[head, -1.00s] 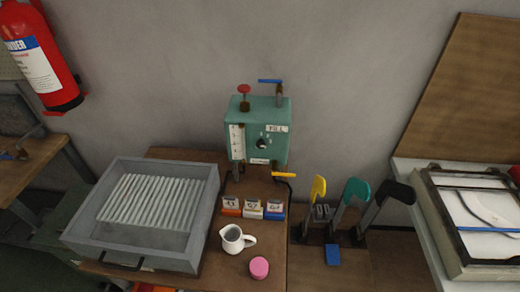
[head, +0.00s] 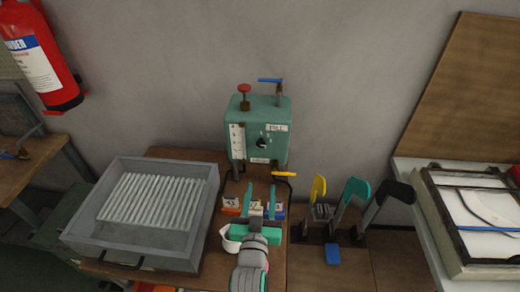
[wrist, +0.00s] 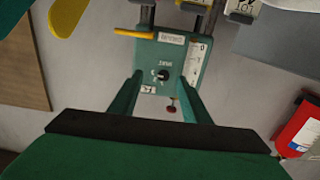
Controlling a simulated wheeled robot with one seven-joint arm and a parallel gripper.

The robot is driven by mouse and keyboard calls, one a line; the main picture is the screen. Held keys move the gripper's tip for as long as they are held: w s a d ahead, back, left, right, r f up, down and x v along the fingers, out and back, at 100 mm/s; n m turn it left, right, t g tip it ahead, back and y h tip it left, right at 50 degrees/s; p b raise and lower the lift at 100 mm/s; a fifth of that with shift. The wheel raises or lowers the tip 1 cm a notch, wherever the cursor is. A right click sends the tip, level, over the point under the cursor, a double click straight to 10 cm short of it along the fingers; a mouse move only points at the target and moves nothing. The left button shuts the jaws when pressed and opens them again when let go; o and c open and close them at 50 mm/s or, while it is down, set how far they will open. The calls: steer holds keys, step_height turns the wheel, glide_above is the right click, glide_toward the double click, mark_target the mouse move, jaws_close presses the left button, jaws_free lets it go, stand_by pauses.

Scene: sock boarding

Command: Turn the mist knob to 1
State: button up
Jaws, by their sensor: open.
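The mist knob is a small black dial (head: 262,143) on the front of the teal box (head: 247,145), with small marks around it too fine to read. In the wrist view, upside down, the dial (wrist: 163,75) sits between and beyond my fingers. My gripper (head: 261,190) is open and empty, with teal fingers pointing at the box. It is below and in front of the box, apart from the dial. I cannot tell which mark the dial points to.
The box carries a red knob (head: 244,89), a blue lever (head: 270,81) and a yellow lever (head: 284,173). Small label blocks (head: 231,206) and a white jug (head: 229,243) are partly behind my gripper. A grey tray (head: 80,235) stands left; coloured levers (head: 357,188) stand right.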

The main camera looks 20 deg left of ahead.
glide_toward(261, 145)
steer(key=w, duration=0.2)
steer(key=w+a, duration=0.1)
steer(key=w, duration=0.4)
steer(key=shift+w+a, duration=0.2)
steer(key=shift+w, duration=0.1)
steer(key=shift+c, duration=0.3)
steer(key=c, duration=0.9)
